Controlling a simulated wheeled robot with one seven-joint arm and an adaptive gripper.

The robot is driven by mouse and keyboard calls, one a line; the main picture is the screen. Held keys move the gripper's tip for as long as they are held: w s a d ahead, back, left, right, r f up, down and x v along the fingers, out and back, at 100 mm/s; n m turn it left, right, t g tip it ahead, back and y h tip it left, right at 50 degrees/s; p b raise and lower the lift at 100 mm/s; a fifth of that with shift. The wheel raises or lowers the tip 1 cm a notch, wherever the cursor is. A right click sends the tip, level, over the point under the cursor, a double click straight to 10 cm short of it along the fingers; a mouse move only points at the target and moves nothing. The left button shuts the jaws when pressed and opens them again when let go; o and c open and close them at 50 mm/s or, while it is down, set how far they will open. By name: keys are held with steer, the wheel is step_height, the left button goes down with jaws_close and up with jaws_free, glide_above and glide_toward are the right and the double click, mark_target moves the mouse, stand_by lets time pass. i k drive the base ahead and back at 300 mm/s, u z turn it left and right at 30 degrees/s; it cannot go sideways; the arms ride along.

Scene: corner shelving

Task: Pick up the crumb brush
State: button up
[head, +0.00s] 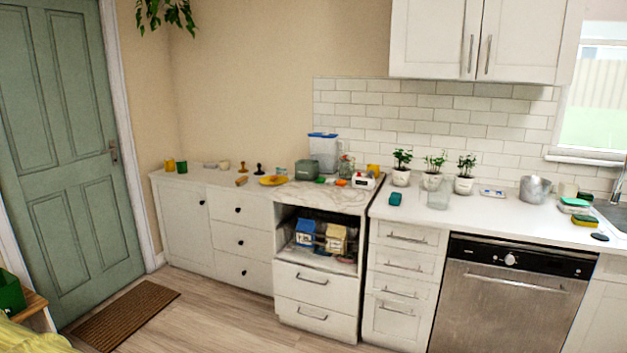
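I cannot identify the crumb brush for certain at this distance. A small tan, block-like item (241,180) lies on the white counter, left of a yellow plate (273,180); it may be the brush, but its bristles cannot be made out. Two small knobbed items, one tan (242,167) and one dark (259,169), stand just behind it. My gripper is not in view, and nothing here is seen held.
The counter (178,178) runs along the wall, with a blue-lidded container (324,152), potted plants (401,168) and a metal pot (535,189) on it. An open niche holds two small house-shaped items (336,239). The wooden floor (215,315) is clear beside a brown doormat (128,315).

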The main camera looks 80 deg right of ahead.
mark_target(242, 180)
steer(key=z, duration=2.15)
